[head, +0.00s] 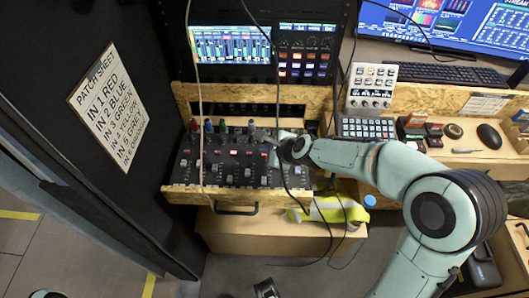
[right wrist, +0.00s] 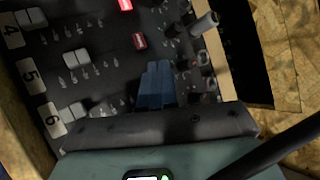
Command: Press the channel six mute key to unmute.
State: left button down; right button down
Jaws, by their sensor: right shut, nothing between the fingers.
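The black mixer (head: 222,172) sits in a wooden tray and carries rows of keys, faders and knobs. Channel labels 4 (right wrist: 12,36), 5 (right wrist: 30,76) and 6 (right wrist: 53,117) show in the right wrist view. A brightly lit red key (right wrist: 125,5) and a dimmer red key (right wrist: 139,41) lie in one row. My right gripper (head: 272,143) is over the mixer's right end. Its blue fingers (right wrist: 156,78) are shut and empty, covering the panel just past the dimmer key. The channel six mute key appears hidden by them; I cannot tell contact.
Dark cables (head: 283,187) hang across the mixer. Knobs and plugs (head: 222,125) line its back edge. A keypad (head: 366,128), a control box (head: 371,85) and a mouse (head: 489,136) are at the right. A yellow-green item (head: 325,210) lies below the tray.

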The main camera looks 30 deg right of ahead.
pick_arm(q)
jog(key=shift+f, duration=0.3)
pick_arm(e)
jog(key=shift+f, duration=0.15)
pick_arm(q)
jog(key=shift+r, duration=0.1)
pick_arm(e)
jog(key=shift+r+p, duration=0.7)
jog(key=shift+r, duration=0.05)
pick_arm(q)
jog(key=shift+r, duration=0.7)
